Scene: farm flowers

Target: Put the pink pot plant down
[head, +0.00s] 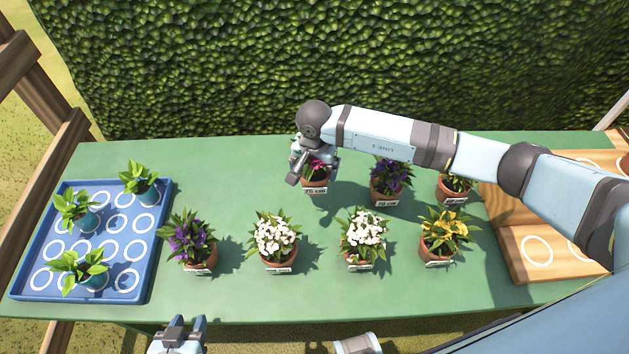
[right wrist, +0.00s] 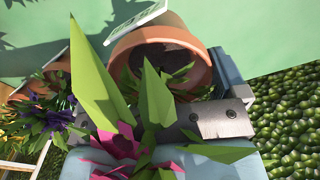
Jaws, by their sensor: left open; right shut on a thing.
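The pink pot plant (head: 316,183) is a terracotta pot with pink flowers, green leaves and a white label, at the back middle of the green table (head: 240,185). My right gripper (head: 305,172) is shut on it from behind and above. In the right wrist view the pot (right wrist: 165,45) appears close between the fingers, with pink petals (right wrist: 120,150) and large leaves in front. Whether the pot touches the table is hard to tell. My left gripper (head: 183,330) is open and empty at the front edge of the table, lower left.
Purple (head: 188,242), white (head: 273,240) and yellow (head: 442,235) potted flowers stand in a front row. A purple pot (head: 387,180) stands right of the pink one. A blue tray (head: 103,285) with green seedlings is left; a wooden tray (head: 518,262) is right. The back left table is clear.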

